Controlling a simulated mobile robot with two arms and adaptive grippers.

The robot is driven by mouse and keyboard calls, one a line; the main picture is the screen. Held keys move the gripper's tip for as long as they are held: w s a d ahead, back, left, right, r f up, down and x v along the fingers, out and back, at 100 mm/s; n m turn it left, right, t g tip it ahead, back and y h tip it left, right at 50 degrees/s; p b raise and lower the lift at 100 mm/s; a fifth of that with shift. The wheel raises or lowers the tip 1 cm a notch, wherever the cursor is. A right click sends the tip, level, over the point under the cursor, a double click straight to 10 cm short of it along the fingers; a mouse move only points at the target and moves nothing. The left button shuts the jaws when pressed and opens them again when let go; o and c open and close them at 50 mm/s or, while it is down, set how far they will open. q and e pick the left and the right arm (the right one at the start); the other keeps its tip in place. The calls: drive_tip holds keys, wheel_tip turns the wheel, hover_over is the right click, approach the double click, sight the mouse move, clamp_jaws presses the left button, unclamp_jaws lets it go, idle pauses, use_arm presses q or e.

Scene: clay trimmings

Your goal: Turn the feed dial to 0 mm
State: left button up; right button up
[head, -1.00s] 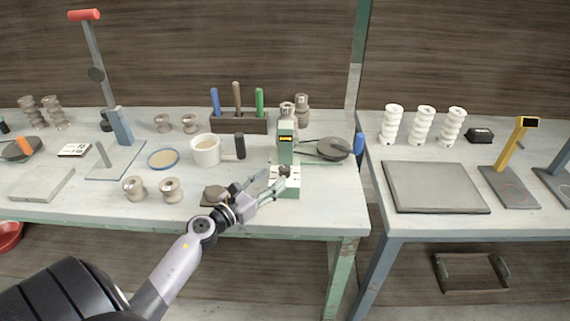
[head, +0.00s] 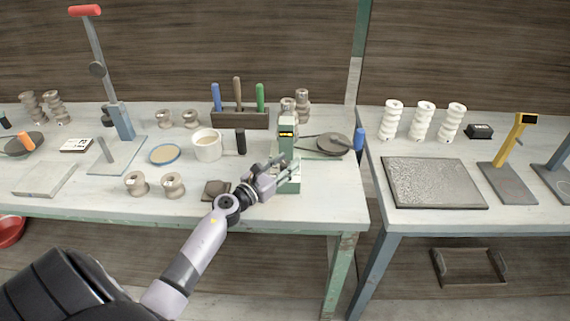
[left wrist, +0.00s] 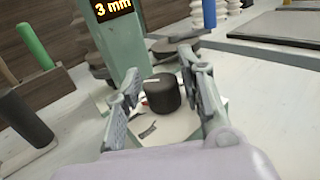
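The feed dial (left wrist: 161,93) is a dark round knob with a pale mark on its top, on the light base of a green machine (head: 287,150). The machine's display (left wrist: 111,9) reads 3 mm in the left wrist view; it also shows as a small lit panel in the head view (head: 287,134). My left gripper (head: 284,166) is at the machine's base and hides the dial in the head view. In the left wrist view its fingers are apart, one on each side of the dial, with gaps visible. My right gripper is not in view.
A dark round disc (head: 333,144) with a blue handle is right of the machine. A black cylinder (head: 241,141) and a cream mug (head: 207,145) stand to its left. A tool rack (head: 239,118) is behind. A brown block (head: 215,190) lies near my left wrist.

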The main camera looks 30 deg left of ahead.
use_arm(q)
clamp_jaws()
idle(0.3)
